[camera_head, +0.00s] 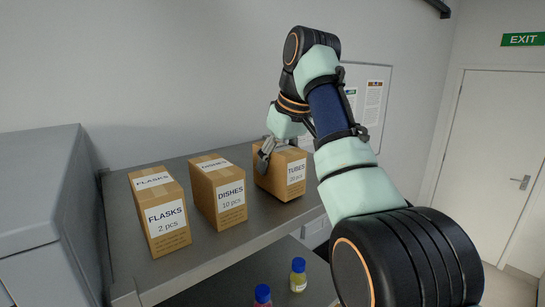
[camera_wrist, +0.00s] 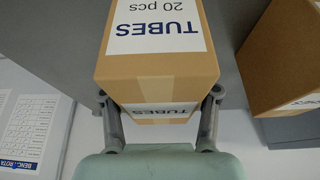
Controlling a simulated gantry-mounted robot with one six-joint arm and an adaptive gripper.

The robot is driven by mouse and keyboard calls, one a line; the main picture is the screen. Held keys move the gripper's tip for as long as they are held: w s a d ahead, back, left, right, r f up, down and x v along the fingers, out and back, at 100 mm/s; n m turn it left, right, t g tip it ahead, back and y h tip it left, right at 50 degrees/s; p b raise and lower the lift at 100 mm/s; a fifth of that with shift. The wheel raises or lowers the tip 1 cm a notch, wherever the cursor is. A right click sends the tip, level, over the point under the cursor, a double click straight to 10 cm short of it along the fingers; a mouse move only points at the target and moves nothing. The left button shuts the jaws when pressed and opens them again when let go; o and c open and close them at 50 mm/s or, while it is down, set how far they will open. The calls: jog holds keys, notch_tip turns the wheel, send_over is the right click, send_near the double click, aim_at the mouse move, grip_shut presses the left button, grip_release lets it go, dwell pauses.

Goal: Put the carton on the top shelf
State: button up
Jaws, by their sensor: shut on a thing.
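The carton labelled TUBES (camera_head: 284,178) stands on the top shelf (camera_head: 240,237), to the right of two other cartons. In the wrist view the TUBES carton (camera_wrist: 157,65) sits between the two fingers. My gripper (camera_head: 266,152) reaches down onto it from above and behind. My gripper (camera_wrist: 160,110) is shut on the carton's sides, with one finger on each side. The carton looks upright, and its base appears to be on or very near the shelf surface; I cannot tell which exactly.
Cartons labelled FLASKS (camera_head: 161,226) and DISHES (camera_head: 219,201) stand on the same shelf to the left. A blue-capped bottle (camera_head: 298,278) and a red one (camera_head: 262,295) stand on the level below. A grey machine (camera_head: 42,200) borders the shelf at left.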

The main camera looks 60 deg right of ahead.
jog(key=shift+f, duration=0.1)
jog(key=shift+f, duration=0.15)
jog(key=o, duration=1.5)
jog(key=shift+c, duration=0.2)
jog(key=p+v, duration=0.3)
jog(key=v, duration=0.9)
